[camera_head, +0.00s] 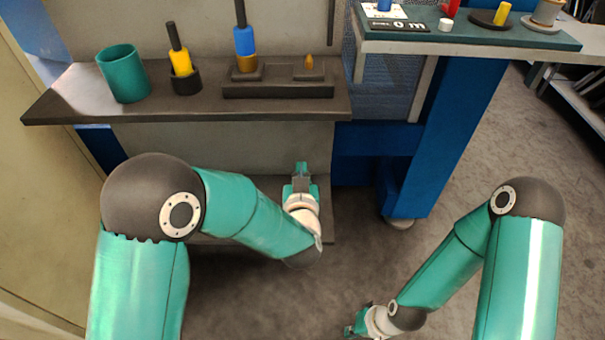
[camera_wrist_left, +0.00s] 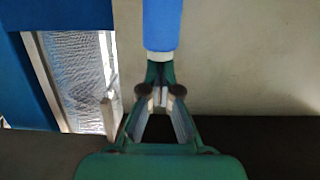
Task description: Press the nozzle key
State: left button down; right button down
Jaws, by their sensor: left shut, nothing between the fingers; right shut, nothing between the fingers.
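My left gripper (camera_head: 301,172) is shut and empty, below the front edge of the dark shelf. In the left wrist view its fingertips (camera_wrist_left: 160,92) meet at the white end of a blue cylinder (camera_wrist_left: 162,25); I cannot tell whether they touch it. I cannot make out this blue cylinder in the head view, where the gripper may hide it. No part is clearly marked as the nozzle key, so I cannot tell whether this is it. My right gripper (camera_head: 350,328) is shut and empty, low at the bottom edge.
The dark shelf (camera_head: 60,105) holds a teal cup (camera_head: 124,74), a yellow-handled tool (camera_head: 181,62) in a black cup, and a blue-and-orange tool (camera_head: 244,42) in a holder. A teal-topped table (camera_head: 560,42) with small items stands at right. Floor between the arms is clear.

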pick_arm(q)
jog(key=shift+s+a+f, duration=0.1)
jog(key=shift+s+f, duration=0.15)
jog(key=shift+f, duration=0.5)
jog(key=shift+r, duration=0.1)
notch_tip(320, 180, up, 5)
jog(key=p, duration=0.3)
jog(key=p+v, duration=0.1)
jog(key=v, duration=0.8)
jog(key=shift+s+r, duration=0.2)
jog(key=shift+s, duration=0.05)
